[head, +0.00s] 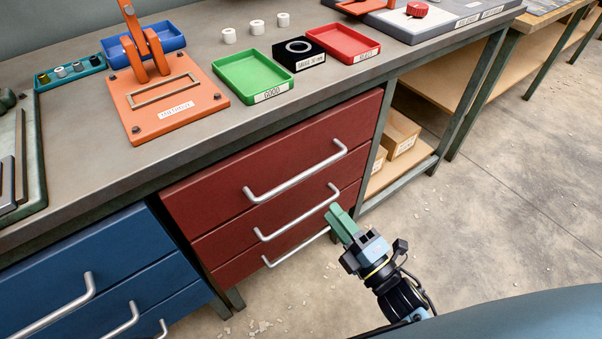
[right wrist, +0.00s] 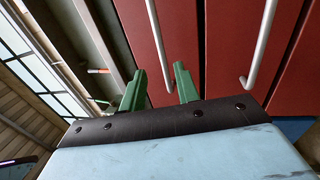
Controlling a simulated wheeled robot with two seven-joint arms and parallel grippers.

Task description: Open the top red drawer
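The red cabinet has three drawers, and all look shut. The top red drawer (head: 225,182) has a silver bar handle (head: 295,173) across its front. My right gripper (head: 338,218) has green fingers and stands in front of the cabinet, near the right end of the middle drawer's handle (head: 297,213), below and right of the top handle. In the right wrist view the green fingers (right wrist: 159,85) are apart with nothing held. One handle (right wrist: 158,40) lines up between them, seemingly beyond the tips. A second handle (right wrist: 262,45) is to the right. My left gripper is not in view.
The bench top carries a green tray (head: 255,80), a red tray (head: 345,42), a black box (head: 298,56) and an orange press (head: 163,100). Blue drawers (head: 85,262) stand left of the red cabinet. An open shelf with cardboard boxes (head: 400,135) is to the right. The floor in front is open.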

